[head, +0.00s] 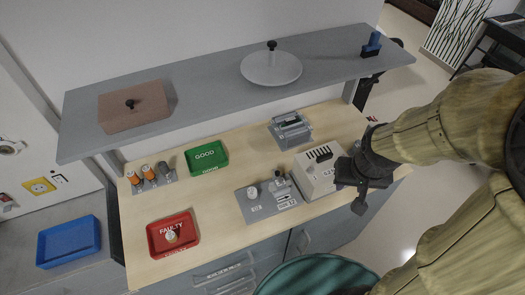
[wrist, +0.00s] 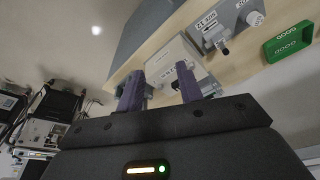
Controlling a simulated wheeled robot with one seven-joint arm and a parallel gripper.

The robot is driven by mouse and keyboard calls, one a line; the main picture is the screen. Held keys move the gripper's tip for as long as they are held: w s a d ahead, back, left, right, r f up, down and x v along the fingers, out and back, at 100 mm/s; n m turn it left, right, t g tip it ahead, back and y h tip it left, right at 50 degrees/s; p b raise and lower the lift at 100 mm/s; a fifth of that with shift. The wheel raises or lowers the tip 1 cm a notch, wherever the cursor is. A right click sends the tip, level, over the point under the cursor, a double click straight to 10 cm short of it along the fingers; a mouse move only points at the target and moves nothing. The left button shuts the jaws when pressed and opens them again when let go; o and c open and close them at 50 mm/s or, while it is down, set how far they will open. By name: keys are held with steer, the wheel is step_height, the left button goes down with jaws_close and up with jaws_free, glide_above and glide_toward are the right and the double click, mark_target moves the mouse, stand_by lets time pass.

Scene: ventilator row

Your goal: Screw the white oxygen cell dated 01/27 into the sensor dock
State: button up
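The grey dock plate (head: 262,208) lies at the front middle of the table. A white round cell (head: 252,192) stands upright at its left, and a small grey fitting (head: 278,180) stands to the right; I cannot tell whether the cell is screwed in. Another pale cell (head: 170,235) lies in the red FAULTY tray (head: 188,241). No date is legible on either. My gripper (head: 352,188) hangs at the table's right front, beside the white box and right of the dock. In the wrist view its two purple fingers (wrist: 162,88) are apart and empty. That view also shows the dock (wrist: 212,24) and white cell (wrist: 255,18).
A white box (head: 318,180) stands between dock and gripper. The green GOOD tray (head: 219,166), a rack of orange-topped cylinders (head: 148,173) and a grey device (head: 291,131) stand farther back. A grey shelf (head: 210,98) overhangs the table.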

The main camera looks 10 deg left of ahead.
steer(key=shift+d, duration=0.1)
steer(key=o, duration=0.3)
steer(key=shift+o, duration=0.4)
steer(key=shift+w+a, duration=0.25)
steer(key=shift+a, duration=0.05)
steer(key=w+a+f+n+g, duration=0.1)
steer(key=w+a+n, duration=0.1)
steer(key=a, duration=0.6)
steer(key=w+a+f+n+p, duration=0.1)
steer(key=a+n, duration=0.3)
steer(key=a, duration=0.4)
steer(key=w+a+f+n+g, duration=0.1)
steer(key=w+a, duration=0.3)
steer(key=a, duration=0.5)
steer(key=shift+f+n+g, duration=0.2)
steer(key=shift+n+g, duration=0.1)
steer(key=shift+n, duration=0.6)
